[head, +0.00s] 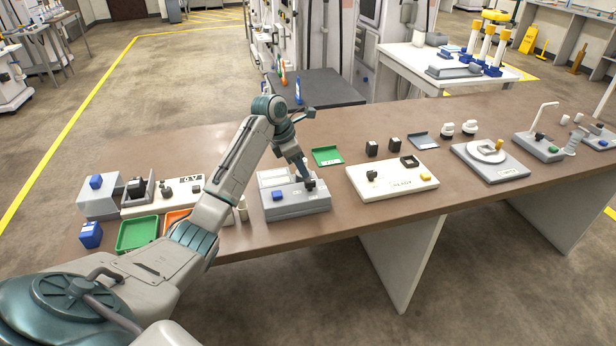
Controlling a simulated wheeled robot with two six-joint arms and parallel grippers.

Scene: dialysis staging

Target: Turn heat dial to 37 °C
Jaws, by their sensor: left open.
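A grey box-shaped device (292,208) stands near the front edge of the brown table. It has a blue button (277,196) on its left and a small dark knob (310,186) on its right, which looks like the heat dial. My left gripper (305,178) points down right over this knob and is open. It partly hides the knob; I cannot tell whether the fingers touch it. The dial's marks and any temperature reading are too small to read. My right gripper is not in view.
A white panel marked READY (400,187) stands to the right, and a green tray (327,156) lies behind. A green bin (137,234), an orange bin (176,219) and a white panel with a display (160,197) are at the left. Bare tabletop (215,148) lies behind my arm.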

